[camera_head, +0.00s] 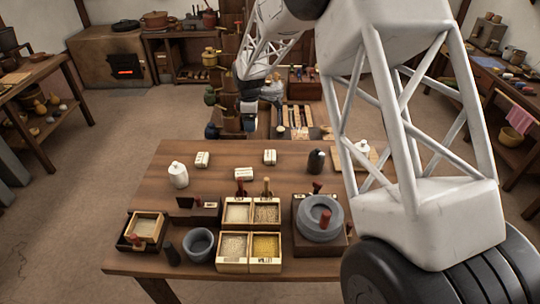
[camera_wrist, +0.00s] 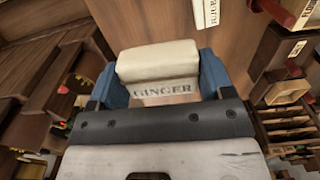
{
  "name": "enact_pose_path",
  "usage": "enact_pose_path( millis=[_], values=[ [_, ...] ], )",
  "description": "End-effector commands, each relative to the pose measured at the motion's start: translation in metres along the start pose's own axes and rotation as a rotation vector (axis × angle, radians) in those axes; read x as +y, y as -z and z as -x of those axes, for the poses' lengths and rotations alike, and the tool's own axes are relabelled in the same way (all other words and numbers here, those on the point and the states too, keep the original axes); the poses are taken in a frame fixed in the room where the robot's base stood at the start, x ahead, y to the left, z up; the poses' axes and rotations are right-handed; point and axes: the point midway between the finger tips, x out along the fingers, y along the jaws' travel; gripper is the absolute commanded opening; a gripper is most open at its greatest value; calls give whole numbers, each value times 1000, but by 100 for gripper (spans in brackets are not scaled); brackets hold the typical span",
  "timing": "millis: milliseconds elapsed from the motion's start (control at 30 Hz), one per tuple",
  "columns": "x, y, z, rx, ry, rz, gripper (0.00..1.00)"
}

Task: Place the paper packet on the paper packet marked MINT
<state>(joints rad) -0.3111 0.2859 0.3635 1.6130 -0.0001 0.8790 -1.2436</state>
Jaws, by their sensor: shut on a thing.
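In the wrist view my gripper (camera_wrist: 160,80) has its blue fingers shut on either side of a cream paper packet (camera_wrist: 158,60) marked GINGER. In the head view my gripper (camera_head: 249,126) is beyond the back edge of the wooden table, and the held packet cannot be made out there. Three pale packets lie apart on the table: one at back left (camera_head: 202,159), one at back middle (camera_head: 270,157) and one nearer the front (camera_head: 243,174). Their marks are too small to read, so I cannot tell which is MINT.
A white jar (camera_head: 178,175) and a dark bottle (camera_head: 316,161) stand near the packets. Trays of grain (camera_head: 234,248), a grey bowl (camera_head: 199,243) and a stone quern (camera_head: 320,222) fill the table's front. Bare tabletop surrounds the packets. My arm hides the table's right side.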

Motion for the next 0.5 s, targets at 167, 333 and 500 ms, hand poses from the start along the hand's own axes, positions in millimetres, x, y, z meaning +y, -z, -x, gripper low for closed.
enact_pose_path(
  millis=[167, 333, 500],
  values=[
    [10, -42, 0, 0, 0, 7, 51],
    [16, -69, 0, 0, 0, 14, 51],
    [16, -70, -27, 0, 2, 17, 51]
  ],
)
